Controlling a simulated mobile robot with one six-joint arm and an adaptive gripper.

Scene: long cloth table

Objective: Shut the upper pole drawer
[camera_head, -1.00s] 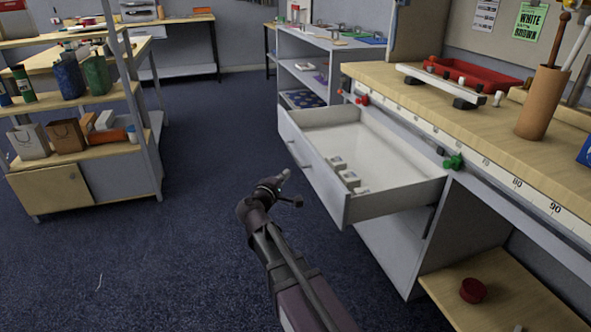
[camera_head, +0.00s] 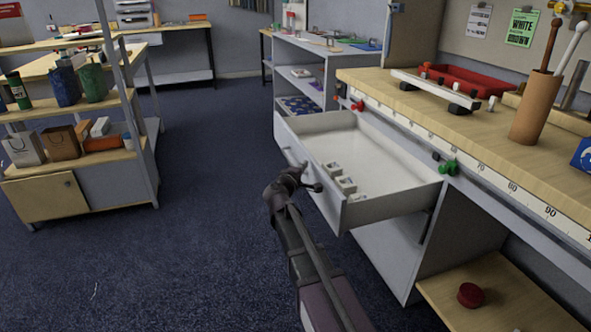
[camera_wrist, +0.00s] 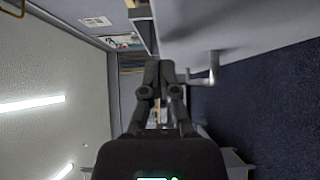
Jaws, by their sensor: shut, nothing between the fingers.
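The upper drawer (camera_head: 318,192) is pulled out from under the wooden worktop, with its light grey front panel facing left. It holds several small white blocks (camera_head: 340,180) near the front. A bar handle (camera_head: 287,158) is on the front panel, partly hidden by my gripper. My gripper (camera_head: 300,172) is just outside the front panel near the handle; I cannot tell whether it touches. In the wrist view my gripper (camera_wrist: 159,68) has its dark fingers together and empty, with the handle (camera_wrist: 213,68) just right of the fingertips and the grey front panel (camera_wrist: 225,28) beyond.
The worktop (camera_head: 450,115) carries a red tray (camera_head: 468,80) and a brown cylinder (camera_head: 535,108) holding sticks. A lower shelf (camera_head: 500,300) with a red round object (camera_head: 470,295) lies at the right. A shelf rack (camera_head: 90,165) stands at the left. The blue floor (camera_head: 200,220) between is clear.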

